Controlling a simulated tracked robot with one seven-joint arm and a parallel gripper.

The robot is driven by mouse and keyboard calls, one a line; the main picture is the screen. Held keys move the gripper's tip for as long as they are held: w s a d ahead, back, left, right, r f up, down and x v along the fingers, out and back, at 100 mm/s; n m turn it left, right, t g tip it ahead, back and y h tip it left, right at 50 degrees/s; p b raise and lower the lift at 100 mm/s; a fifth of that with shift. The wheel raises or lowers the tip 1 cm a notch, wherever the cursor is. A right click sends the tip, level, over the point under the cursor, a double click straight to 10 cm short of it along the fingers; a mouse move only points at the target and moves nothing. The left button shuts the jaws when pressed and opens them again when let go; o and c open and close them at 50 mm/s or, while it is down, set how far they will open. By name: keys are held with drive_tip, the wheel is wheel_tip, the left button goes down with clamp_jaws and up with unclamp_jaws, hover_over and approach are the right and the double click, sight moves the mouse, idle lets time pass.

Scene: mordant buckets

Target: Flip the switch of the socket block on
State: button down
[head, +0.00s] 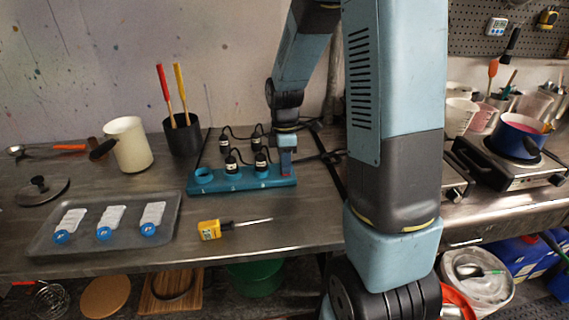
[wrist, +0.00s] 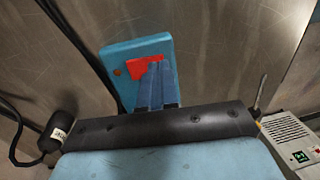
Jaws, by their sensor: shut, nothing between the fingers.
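The teal socket block (head: 226,185) stands on the metal bench, with several black plugs in it and an open round socket at its left end. In the wrist view the end of the block (wrist: 122,58) carries a red switch (wrist: 142,67). My gripper (head: 287,160) is over the block's right end, pointing down. Its fingers (wrist: 157,68) are shut with nothing between them, and their tips are at the red switch and cover part of it. I cannot tell whether they touch it, or which way the switch is tilted.
A yellow-handled probe (head: 210,229) lies in front of the block. A grey tray (head: 92,242) with white, blue-ended items is at front left. A black pot (head: 183,138) and a cream jug (head: 130,145) stand behind. Black cables (head: 237,133) run behind the block. A hotplate (head: 510,168) is right.

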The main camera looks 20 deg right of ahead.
idle(0.4)
drive_tip(key=shift+w+d+r, duration=0.15)
drive_tip(key=shift+w, duration=0.55)
drive_tip(key=shift+r, duration=0.1)
wheel_tip(320, 180, up, 14)
drive_tip(key=s, duration=0.1)
drive_tip(key=shift+s+a+f, duration=0.2)
drive_tip(key=shift+s, duration=0.15)
idle(0.4)
drive_tip(key=s+r+m+t, duration=0.3)
drive_tip(key=s+r+m, duration=0.1)
drive_tip(key=s+m, duration=0.4)
drive_tip(key=s+r+m+t, duration=0.4)
drive_tip(key=s+m, duration=0.3)
drive_tip(key=s, duration=0.5)
drive_tip(key=shift+r+m, duration=0.4)
drive_tip(key=shift+r, duration=0.1)
